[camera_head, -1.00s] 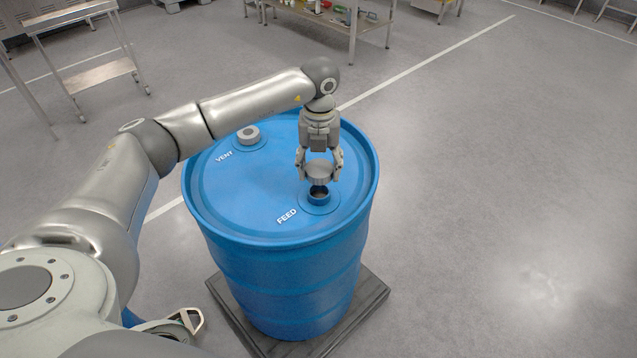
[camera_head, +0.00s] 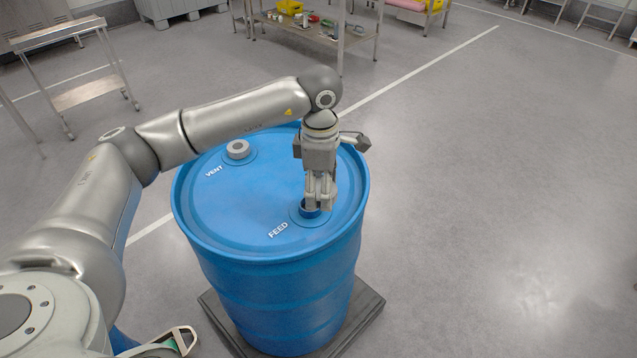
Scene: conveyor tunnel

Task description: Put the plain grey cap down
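A blue drum (camera_head: 275,270) stands upright, with a FEED opening (camera_head: 311,212) at the near right of its lid and a VENT fitting closed by a grey cap (camera_head: 238,149). My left gripper (camera_head: 318,196) points down at the FEED opening, seen edge-on. The plain grey cap (camera_head: 330,192) shows only as a small light part at the fingers, mostly hidden by them. The gripper looks shut on it, just above the opening or at its rim; I cannot tell whether they touch. My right gripper is not in view.
The drum stands on a dark pallet (camera_head: 365,312). A steel trolley (camera_head: 85,95) is at the upper left, and a bench (camera_head: 310,35) with tools and yellow bins is at the back. The floor at the right is clear.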

